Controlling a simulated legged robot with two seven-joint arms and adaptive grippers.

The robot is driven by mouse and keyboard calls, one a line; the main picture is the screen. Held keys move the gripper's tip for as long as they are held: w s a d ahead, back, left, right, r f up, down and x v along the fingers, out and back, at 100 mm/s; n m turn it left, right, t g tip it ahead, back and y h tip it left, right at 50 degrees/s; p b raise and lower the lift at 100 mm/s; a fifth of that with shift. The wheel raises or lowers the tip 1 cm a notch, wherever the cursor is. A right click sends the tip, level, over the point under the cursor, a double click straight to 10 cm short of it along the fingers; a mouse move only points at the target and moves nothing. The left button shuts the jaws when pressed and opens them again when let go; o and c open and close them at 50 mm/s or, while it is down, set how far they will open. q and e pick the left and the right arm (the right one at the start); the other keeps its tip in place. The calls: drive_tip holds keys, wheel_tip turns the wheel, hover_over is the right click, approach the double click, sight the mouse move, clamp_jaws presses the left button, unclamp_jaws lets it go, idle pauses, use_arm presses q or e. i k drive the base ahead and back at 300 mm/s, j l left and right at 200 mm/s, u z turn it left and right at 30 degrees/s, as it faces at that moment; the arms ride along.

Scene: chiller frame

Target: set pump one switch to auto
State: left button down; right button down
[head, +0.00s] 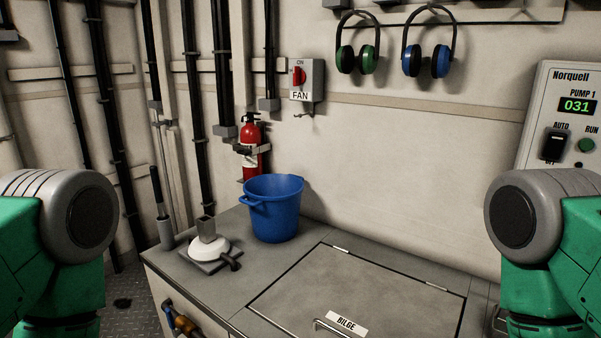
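The pump 1 switch (553,146) is a black switch under the label AUTO on a pale Norquell panel (545,88) at the right edge of the head view. The panel's green display (577,106) reads 031 under PUMP 1. A green RUN button or lamp (586,145) sits right of the switch. Which position the switch is in cannot be told at this size. The panel's right side is cut off, and my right arm hides its lower part. Both my arms show at the left and right edges, but neither gripper is in view.
A grey counter with a BILGE hatch (370,290) lies ahead. A red FAN switch (299,76), a fire extinguisher (251,140) and ear defenders (427,60) are on the walls.

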sight(555, 145)
drive_tip(key=z, duration=1.3)
